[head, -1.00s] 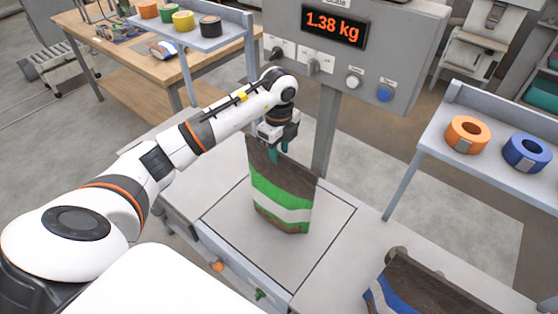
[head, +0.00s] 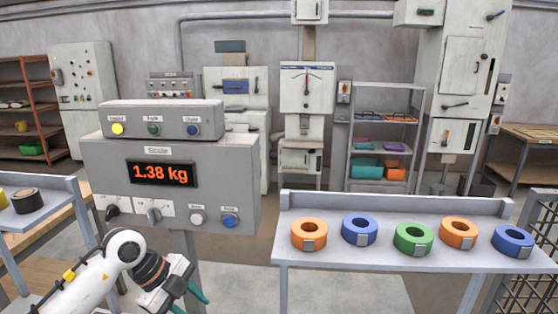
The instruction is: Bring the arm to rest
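My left arm comes in at the bottom left of the head view, white with dark joints. Its gripper (head: 196,294) is in front of and below the scale console (head: 245,205), at the bottom of the picture. Its teal fingers look spread apart, with nothing seen between them. The console's display (head: 162,173) reads 1.38 kg. The bag and the weighing plate are out of view below. My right gripper is not in view.
A grey shelf (head: 390,262) at the right carries several tape rolls, among them a green one (head: 413,238). Another shelf (head: 50,222) with rolls stands at the left. Cabinets and a storage rack (head: 385,122) line the back wall.

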